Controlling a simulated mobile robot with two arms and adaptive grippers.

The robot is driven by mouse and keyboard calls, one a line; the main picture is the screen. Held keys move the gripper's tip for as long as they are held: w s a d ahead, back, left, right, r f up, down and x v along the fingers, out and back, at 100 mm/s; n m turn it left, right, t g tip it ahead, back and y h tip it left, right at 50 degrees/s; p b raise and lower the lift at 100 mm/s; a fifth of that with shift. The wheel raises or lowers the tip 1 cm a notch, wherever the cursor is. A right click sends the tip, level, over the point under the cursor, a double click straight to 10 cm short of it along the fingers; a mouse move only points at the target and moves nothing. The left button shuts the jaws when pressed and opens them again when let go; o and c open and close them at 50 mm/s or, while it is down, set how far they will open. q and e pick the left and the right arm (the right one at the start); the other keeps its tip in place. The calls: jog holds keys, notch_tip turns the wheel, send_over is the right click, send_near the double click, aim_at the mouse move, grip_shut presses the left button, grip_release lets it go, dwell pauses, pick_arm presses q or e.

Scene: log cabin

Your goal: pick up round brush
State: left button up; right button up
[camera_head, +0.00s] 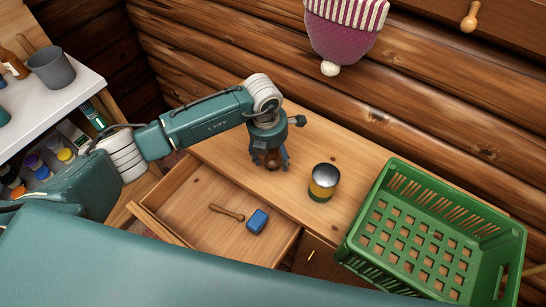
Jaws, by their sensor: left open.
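My left gripper (270,162) points down at the wooden counter (305,160), left of a can. Its fingers are open. A small brown thing (272,158) shows between and behind the fingers; the gripper hides most of it, and I cannot tell if it is the round brush or whether the fingers touch it. A wooden-handled piece (227,212) with a knobbed end lies in the open drawer, below and left of the gripper; I cannot tell if it is a brush. My right gripper is not in view.
The open drawer (190,222) also holds a blue block (258,221). A yellow-banded can (323,182) stands right of the gripper. A green crate (440,240) fills the counter's right. A knit hat (343,30) hangs on the log wall. A shelf with a grey cup (50,68) is left.

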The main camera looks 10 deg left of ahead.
pick_arm(q)
jog(key=c, duration=1.2)
jog(key=shift+c, duration=0.2)
jog(key=shift+r, duration=0.15)
